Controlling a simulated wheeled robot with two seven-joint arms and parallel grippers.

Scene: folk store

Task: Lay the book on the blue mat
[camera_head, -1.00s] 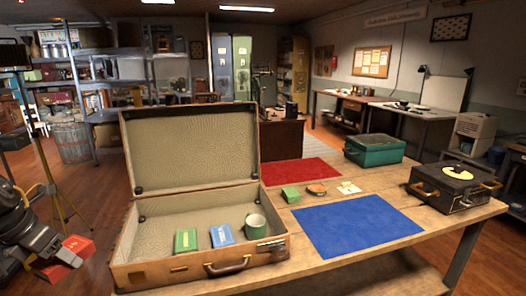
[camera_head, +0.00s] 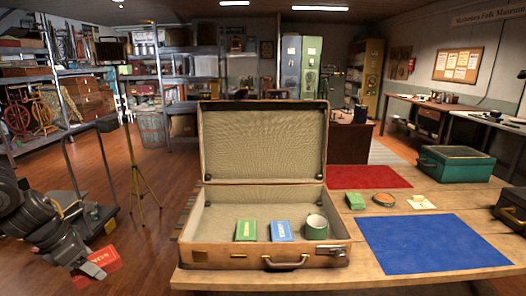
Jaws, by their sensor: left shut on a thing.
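The blue mat (camera_head: 432,243) lies flat on the wooden table in the right half of the head view, with nothing on it. My left gripper (camera_head: 88,270) is at the lower left, off the table's left side. It is shut on a red book (camera_head: 103,261) with pale marks on it, held above the floor. The gripper hides part of the book. The mat is well to the right of the gripper, beyond the open suitcase. My right gripper is not in view.
The open suitcase (camera_head: 200,255) stands on the table between my left gripper and the mat. It holds a green box (camera_head: 246,230), a blue box (camera_head: 281,231) and a green mug (camera_head: 316,226). A red mat (camera_head: 368,177) and a teal case (camera_head: 455,163) lie behind the blue mat.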

